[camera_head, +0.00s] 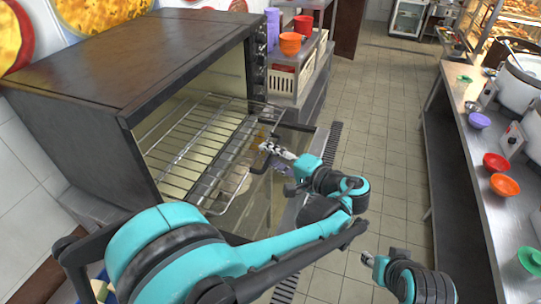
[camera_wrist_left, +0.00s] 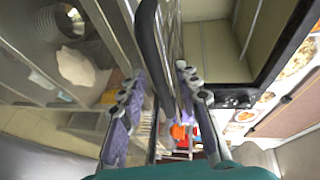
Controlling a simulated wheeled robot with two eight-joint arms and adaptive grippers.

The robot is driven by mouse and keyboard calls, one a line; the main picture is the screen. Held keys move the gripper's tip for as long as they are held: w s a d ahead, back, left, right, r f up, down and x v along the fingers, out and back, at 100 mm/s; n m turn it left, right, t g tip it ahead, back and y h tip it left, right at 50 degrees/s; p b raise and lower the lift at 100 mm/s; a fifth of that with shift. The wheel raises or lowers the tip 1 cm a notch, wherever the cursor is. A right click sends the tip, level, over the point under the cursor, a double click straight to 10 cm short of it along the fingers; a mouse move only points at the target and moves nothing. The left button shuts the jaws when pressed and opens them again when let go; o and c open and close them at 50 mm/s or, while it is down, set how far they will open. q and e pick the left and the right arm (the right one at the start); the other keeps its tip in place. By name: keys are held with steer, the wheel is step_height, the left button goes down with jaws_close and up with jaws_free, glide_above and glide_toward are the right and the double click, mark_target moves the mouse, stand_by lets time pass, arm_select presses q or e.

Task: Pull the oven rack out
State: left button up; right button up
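The oven (camera_head: 130,65) stands at the left with its front open. Its wire oven rack (camera_head: 200,145) sticks partly out of the opening, above the lowered glass door. My left gripper (camera_head: 272,150) is at the rack's outer front edge. In the left wrist view my left gripper (camera_wrist_left: 162,112) has its two fingers apart, with a dark curved bar (camera_wrist_left: 150,45) and thin rack wires between or just beyond them. I cannot tell whether the fingers touch the bar. Part of my right arm shows at the lower right of the head view; its fingers are not clear.
A steel counter (camera_head: 475,185) with red and orange bowls (camera_head: 504,185) and stockpots runs along the right. A side table beyond the oven holds a cream crate (camera_head: 290,84) and stacked cups (camera_head: 290,43). The tiled floor (camera_head: 385,130) between is free.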

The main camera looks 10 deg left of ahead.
arm_select(q)
steer(key=v, duration=1.1)
steer(key=shift+s+d, duration=0.2)
steer(key=shift+d, duration=0.1)
steer(key=shift+r, duration=0.15)
